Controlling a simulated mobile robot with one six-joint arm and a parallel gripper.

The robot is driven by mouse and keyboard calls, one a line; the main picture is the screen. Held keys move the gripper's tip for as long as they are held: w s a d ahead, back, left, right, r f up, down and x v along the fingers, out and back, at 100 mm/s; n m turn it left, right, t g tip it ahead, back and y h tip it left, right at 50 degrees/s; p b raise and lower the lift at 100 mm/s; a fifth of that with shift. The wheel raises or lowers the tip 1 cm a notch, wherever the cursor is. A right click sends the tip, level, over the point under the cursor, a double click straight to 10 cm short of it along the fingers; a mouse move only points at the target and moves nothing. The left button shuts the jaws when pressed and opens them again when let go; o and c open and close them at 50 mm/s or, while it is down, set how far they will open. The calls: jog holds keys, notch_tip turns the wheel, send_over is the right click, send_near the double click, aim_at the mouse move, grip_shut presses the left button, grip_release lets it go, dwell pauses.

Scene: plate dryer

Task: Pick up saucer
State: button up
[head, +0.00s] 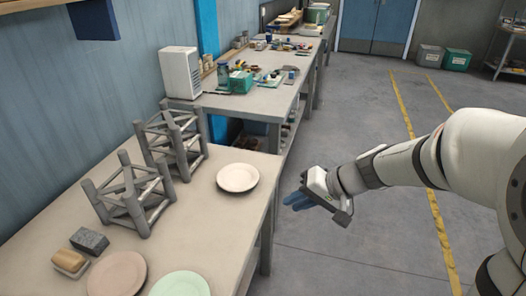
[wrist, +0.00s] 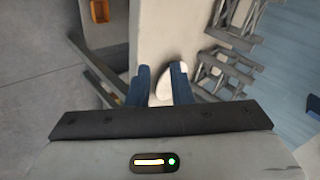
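A white, round saucer (head: 238,178) lies flat on the near table, close to its right edge. A pink plate (head: 117,274) and a pale green plate (head: 180,284) lie at the table's front. My gripper (head: 296,201) has blue fingers and hangs beyond the table's right edge, to the right of the white saucer and apart from it. In the wrist view the fingers (wrist: 160,84) stand apart with nothing held. The white saucer (wrist: 161,88) shows between and beyond them, partly hidden by the fingers.
Two grey wooden racks (head: 172,142) (head: 128,198) stand on the table (head: 215,228) left of the saucer. A sponge (head: 70,262) and a grey block (head: 89,240) lie at the left. A cluttered workbench (head: 265,98) stands behind. The floor at right is open.

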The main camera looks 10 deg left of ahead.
jog(key=w+a+f+t+y+b, duration=0.1)
jog(key=w+a+f+y+b, duration=0.1)
jog(key=w+a+f, duration=0.4)
jog(key=m+t+y+b, duration=0.1)
jog(key=m+t+b, duration=0.1)
jog(key=m+t, duration=0.15)
send_near(260, 184)
jog(key=a+r, duration=0.1)
jog(key=a, duration=0.1)
jog(key=shift+t, duration=0.55)
jog(key=x, duration=0.2)
jog(key=p+x, duration=0.1)
jog(key=x, duration=0.2)
jog(key=r+p+x, duration=0.1)
jog(key=x, duration=0.1)
jog(key=shift+w+a, duration=0.4)
grip_shut()
